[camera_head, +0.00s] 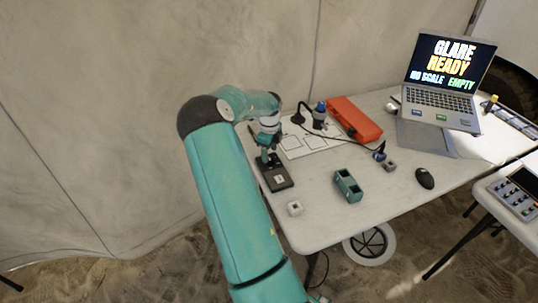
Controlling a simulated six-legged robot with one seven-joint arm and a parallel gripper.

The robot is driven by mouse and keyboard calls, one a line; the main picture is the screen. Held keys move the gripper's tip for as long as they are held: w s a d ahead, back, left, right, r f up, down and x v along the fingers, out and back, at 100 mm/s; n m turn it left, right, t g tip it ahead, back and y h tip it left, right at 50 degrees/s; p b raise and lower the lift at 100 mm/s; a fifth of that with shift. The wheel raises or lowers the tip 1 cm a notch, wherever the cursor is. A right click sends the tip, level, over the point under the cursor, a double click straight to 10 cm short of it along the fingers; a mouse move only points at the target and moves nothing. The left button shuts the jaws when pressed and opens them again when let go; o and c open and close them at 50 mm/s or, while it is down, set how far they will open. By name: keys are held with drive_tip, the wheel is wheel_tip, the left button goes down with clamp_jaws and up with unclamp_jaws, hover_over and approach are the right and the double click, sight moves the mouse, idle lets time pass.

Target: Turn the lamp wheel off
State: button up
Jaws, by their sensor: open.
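My teal arm rises from the bottom and bends over the table's left end. My gripper (266,152) points down there, open, over or just behind a black device with a flat base (276,176); at this size I cannot tell if they touch. A dark curved stalk (300,115), possibly a lamp, stands right of my gripper.

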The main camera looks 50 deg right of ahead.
drive_tip(key=shift+f, duration=1.2)
drive_tip(key=shift+c, duration=0.3)
drive_tip(key=c, duration=0.9)
